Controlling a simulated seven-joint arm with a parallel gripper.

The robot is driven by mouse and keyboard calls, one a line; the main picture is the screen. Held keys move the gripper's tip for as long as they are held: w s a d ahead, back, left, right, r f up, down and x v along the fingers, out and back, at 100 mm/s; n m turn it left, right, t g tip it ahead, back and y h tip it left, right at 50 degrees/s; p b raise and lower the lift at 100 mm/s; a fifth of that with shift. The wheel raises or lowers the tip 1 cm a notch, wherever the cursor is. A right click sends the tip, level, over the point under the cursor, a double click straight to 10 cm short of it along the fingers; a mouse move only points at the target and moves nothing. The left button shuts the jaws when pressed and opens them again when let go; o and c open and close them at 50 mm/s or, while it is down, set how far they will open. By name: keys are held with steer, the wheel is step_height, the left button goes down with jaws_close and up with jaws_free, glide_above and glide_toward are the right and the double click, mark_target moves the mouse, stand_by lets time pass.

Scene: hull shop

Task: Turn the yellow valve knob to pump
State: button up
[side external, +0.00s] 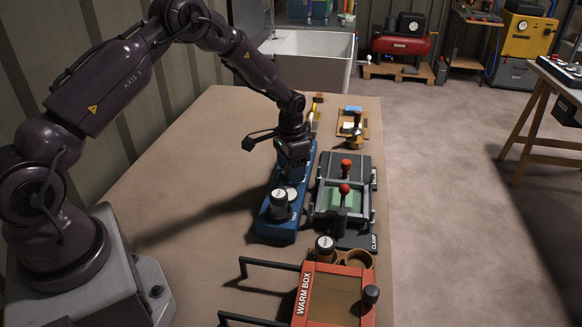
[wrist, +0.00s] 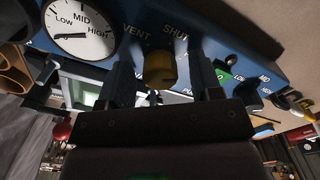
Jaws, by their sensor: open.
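The yellow valve knob (wrist: 160,70) sits on a blue panel (wrist: 235,45) in the wrist view, below the printed labels VENT and SHUT. Part of another label starting with PU shows behind the knob, mostly covered. My gripper (wrist: 163,80) is open, with one dark finger on each side of the knob. I cannot tell whether either finger touches it, or which label the knob points to. In the side view my gripper (side external: 292,172) points down over the blue panel (side external: 277,230) and hides the knob.
A LOW-MID-HIGH dial (wrist: 80,30) is beside the knob. The clamp fixture (side external: 345,200) with red-knobbed levers stands close right of the panel. A red warm box (side external: 335,295) is at the front. The bench (side external: 200,190) left of the panel is clear.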

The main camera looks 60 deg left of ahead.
step_height(320, 180, up, 13)
stand_by(0.4)
steer(key=shift+f, duration=0.1)
steer(key=s+d+r+t, duration=0.2)
steer(key=s+r, duration=0.3)
steer(key=s, duration=0.4)
steer(key=s+d+r+n+t, duration=0.1)
steer(key=s+d+r, duration=0.4)
steer(key=s, duration=0.4)
steer(key=s+d+r+t, duration=0.2)
steer(key=s+d+r, duration=0.2)
steer(key=s+r, duration=0.3)
steer(key=s, duration=0.2)
steer(key=shift+s+d+r+n+t, duration=0.15)
steer(key=shift+s+d+n+t, duration=0.05)
steer(key=shift+s+n+t, duration=0.1)
